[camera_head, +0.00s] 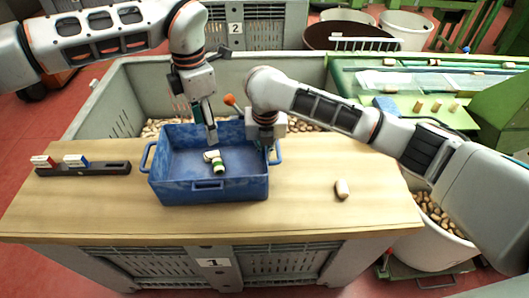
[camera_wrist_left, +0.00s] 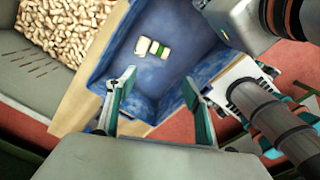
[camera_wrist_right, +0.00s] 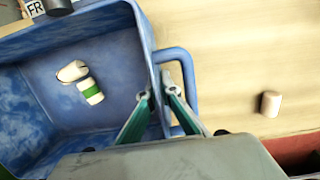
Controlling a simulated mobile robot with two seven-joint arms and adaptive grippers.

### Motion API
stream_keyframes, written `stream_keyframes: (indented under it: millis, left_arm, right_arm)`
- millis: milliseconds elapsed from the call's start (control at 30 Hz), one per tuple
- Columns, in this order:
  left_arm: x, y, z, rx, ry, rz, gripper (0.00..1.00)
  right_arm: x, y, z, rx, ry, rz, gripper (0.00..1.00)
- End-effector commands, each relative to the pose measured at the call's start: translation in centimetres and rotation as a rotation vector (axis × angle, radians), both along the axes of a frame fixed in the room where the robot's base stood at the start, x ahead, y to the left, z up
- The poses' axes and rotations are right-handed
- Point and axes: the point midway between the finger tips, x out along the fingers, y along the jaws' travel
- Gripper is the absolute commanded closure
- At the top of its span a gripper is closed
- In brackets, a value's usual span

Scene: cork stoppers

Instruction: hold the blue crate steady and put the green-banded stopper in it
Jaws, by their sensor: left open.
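The blue crate (camera_head: 172,188) stands on the wooden table. The green-banded stopper (camera_head: 219,168) lies on the crate floor, also visible in the left wrist view (camera_wrist_left: 162,50) and the right wrist view (camera_wrist_right: 91,92). A plain stopper (camera_head: 210,155) lies right beside it in the crate. My left gripper (camera_head: 212,138) is over the crate, open and empty; its spread fingers (camera_wrist_left: 158,88) show in the left wrist view. My right gripper (camera_head: 266,147) is at the crate's right side; its fingers (camera_wrist_right: 158,92) straddle the right wall by the handle (camera_wrist_right: 186,85) and pinch it.
A dark rack (camera_head: 100,168) with a red-labelled and a blue-labelled block sits at the left. A grey bin (camera_head: 110,100) of stoppers is behind the table. The table's right part is clear otherwise.

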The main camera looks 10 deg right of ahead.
Motion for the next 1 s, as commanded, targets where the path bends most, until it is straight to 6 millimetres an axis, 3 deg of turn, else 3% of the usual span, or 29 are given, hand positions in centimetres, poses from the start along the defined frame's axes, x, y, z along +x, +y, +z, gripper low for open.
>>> stream_keyframes:
  millis: [167,600,800,1000]
  left_arm:
    - [0.1,0.0,2.0,-0.001,-0.004,-0.001,0.48]
    - [0.1,0.0,10.2,0.000,-0.003,0.001,0.48]
    - [0.0,0.0,11.7,0.000,0.000,0.000,0.48]
    - [0.0,0.0,11.9,0.000,0.000,0.000,0.48]
  right_arm:
    - [0.0,0.0,0.1,0.000,-0.001,0.000,1.00]
    - [0.0,0.0,0.1,0.000,-0.001,0.000,1.00]
    - [0.0,0.0,0.1,0.000,-0.001,0.000,1.00]
    - [0.0,0.0,0.1,0.000,-0.001,0.000,1.00]
